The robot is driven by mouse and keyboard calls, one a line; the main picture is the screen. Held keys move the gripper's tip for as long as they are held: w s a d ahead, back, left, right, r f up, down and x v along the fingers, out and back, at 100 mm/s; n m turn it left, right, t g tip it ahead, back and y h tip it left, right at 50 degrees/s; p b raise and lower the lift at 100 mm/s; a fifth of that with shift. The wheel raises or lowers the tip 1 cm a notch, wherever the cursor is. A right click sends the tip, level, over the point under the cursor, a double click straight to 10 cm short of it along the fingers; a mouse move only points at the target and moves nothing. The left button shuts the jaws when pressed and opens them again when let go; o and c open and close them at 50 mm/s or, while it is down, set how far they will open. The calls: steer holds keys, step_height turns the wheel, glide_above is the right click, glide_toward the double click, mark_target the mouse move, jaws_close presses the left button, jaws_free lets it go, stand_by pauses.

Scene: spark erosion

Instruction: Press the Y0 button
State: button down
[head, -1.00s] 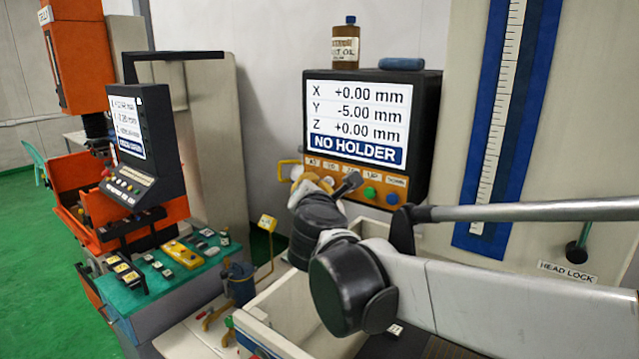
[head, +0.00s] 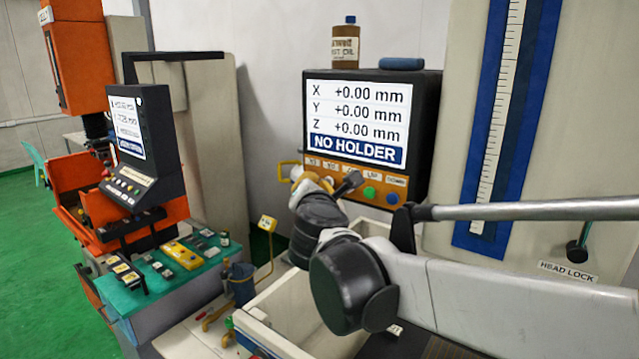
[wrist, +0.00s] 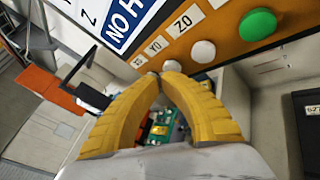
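The control box (head: 425,130) has a screen (head: 354,118) reading X, Y and Z all +0.00 mm, with NO HOLDER below. Its orange button strip shows in the wrist view (wrist: 228,33), with X0, Y0 and Z0 labels. The Y0 button (wrist: 172,65) is a pale round button below its label, partly hidden by my fingertips. The paler, larger-looking Z0 button (wrist: 203,52) is to its right. My gripper (wrist: 158,75) has yellow fingers with tips together, holding nothing visible. The tips are at the Y0 button; I cannot tell whether they touch it.
A green button (wrist: 258,24) lies farther right on the strip. A bottle (head: 345,45) and a blue object (head: 401,64) sit on the box. A white-walled tank (head: 290,310) is below my arm. A teal bench (head: 160,295) with small parts is at left.

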steer(key=s+a, duration=0.3)
steer(key=s, duration=0.1)
steer(key=shift+s+a, duration=0.35)
stand_by(0.8)
